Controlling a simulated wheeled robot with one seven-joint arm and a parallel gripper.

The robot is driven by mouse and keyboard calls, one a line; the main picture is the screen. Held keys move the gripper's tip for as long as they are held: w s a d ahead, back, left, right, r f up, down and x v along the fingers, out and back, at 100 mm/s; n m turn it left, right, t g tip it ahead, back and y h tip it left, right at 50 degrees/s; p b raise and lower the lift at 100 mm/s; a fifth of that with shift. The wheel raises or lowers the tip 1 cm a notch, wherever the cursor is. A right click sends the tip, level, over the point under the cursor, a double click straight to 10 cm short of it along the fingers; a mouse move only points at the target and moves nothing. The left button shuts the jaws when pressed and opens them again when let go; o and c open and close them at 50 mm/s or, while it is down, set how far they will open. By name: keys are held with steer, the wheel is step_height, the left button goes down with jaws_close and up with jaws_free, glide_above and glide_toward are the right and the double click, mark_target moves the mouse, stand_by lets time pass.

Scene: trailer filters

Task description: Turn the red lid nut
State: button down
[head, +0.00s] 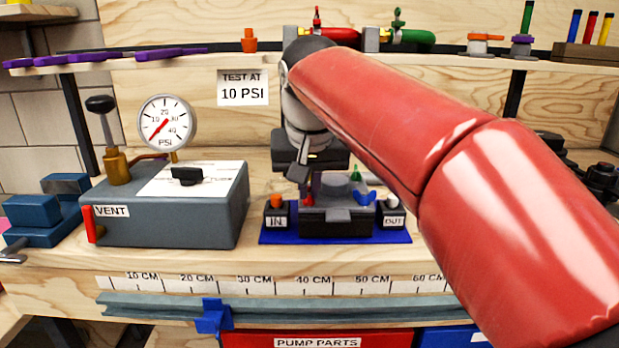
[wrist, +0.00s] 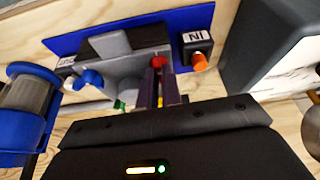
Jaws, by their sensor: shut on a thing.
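The red lid nut (wrist: 158,61) sits at a corner of the grey-lidded filter housing (wrist: 118,66) in the wrist view. My gripper (wrist: 157,72) has its two narrow fingers close together on the nut, and they hide part of it. In the head view the red nut (head: 308,202) shows only as a small patch at the left front of the housing (head: 340,214). My gripper (head: 307,184) comes down on it from above, its fingers partly hidden by the wrist. A blue nut (head: 365,198) and a green nut (head: 356,172) stand at the housing's right side.
The housing stands on a blue mat (head: 262,238) between the IN block (head: 277,216) with an orange cap and the OUT block (head: 392,216). A grey test box (head: 170,222) with a gauge (head: 166,122) stands left. The bench front carries a centimetre scale (head: 300,285).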

steer(key=shift+m, duration=0.4)
steer(key=c, duration=1.6)
jaws_free()
steer(key=p+v, duration=0.1)
steer(key=v, duration=0.6)
steer(key=shift+s+a+r, duration=0.15)
steer(key=shift+r, duration=0.25)
